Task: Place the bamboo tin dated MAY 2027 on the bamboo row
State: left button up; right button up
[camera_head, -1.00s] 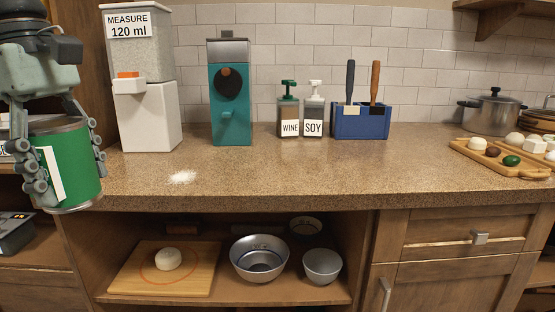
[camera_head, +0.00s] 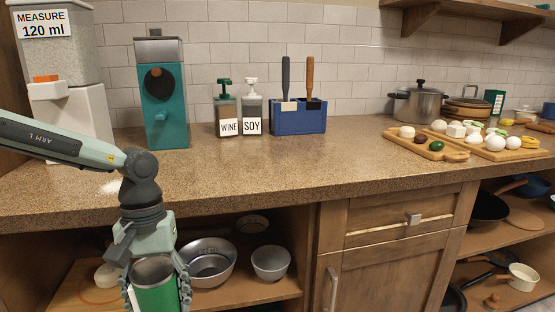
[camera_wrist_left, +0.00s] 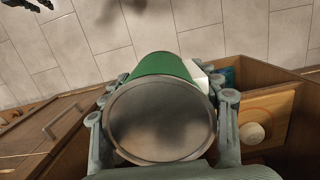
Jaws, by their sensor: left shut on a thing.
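My left gripper (camera_head: 156,284) is shut on a green tin (camera_head: 157,298), held in front of the low open shelf, below counter height. The tin has a bare metal end, which fills the middle of the left wrist view (camera_wrist_left: 160,122). A white label edge shows on its side, but no date is legible. In the left wrist view the fingers of my gripper (camera_wrist_left: 161,115) lie on both sides of the tin. My right gripper is not clearly in view. I cannot make out a bamboo row.
The counter (camera_head: 300,165) has clear room at its front. A teal machine (camera_head: 165,95), pump bottles, a blue holder (camera_head: 298,121), a pot (camera_head: 418,104) and food boards (camera_head: 455,155) stand on it. Metal bowls (camera_head: 210,262) sit on the low shelf. A green labelled container (camera_head: 494,98) stands far right.

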aim_at(174, 308)
pick_arm(q)
jog(key=f, duration=0.1)
jog(key=d+f+m, duration=0.1)
jog(key=w+f+m, duration=0.1)
jog(key=shift+w+d+f, duration=0.1)
jog(key=shift+d, duration=0.25)
jog(key=shift+w+f, duration=0.15)
jog(key=shift+f, duration=0.05)
jog(key=s+a+r+n, duration=0.1)
jog(key=a+r+n, duration=0.25)
jog(key=a, duration=0.85)
jog(key=s+a+r+n, duration=0.15)
jog(key=a+r, duration=0.25)
jog(key=a, duration=0.9)
jog(key=s+a+f+n, duration=0.2)
jog(key=s+a+f, duration=0.3)
jog(key=s+f, duration=0.15)
jog(key=d+f, duration=0.4)
jog(key=d, duration=0.3)
jog(key=w+d+r+m, duration=0.1)
jog(key=w+d+m, duration=0.1)
jog(key=d, duration=0.5)
jog(key=w+d+r+m, duration=0.1)
jog(key=w+d+m, duration=0.2)
jog(key=d, duration=0.5)
jog(key=w+d+r+m, duration=0.1)
jog(key=w+d, duration=0.3)
jog(key=d, duration=0.4)
jog(key=shift+d+r+m, duration=0.1)
jog(key=shift+m, duration=0.6)
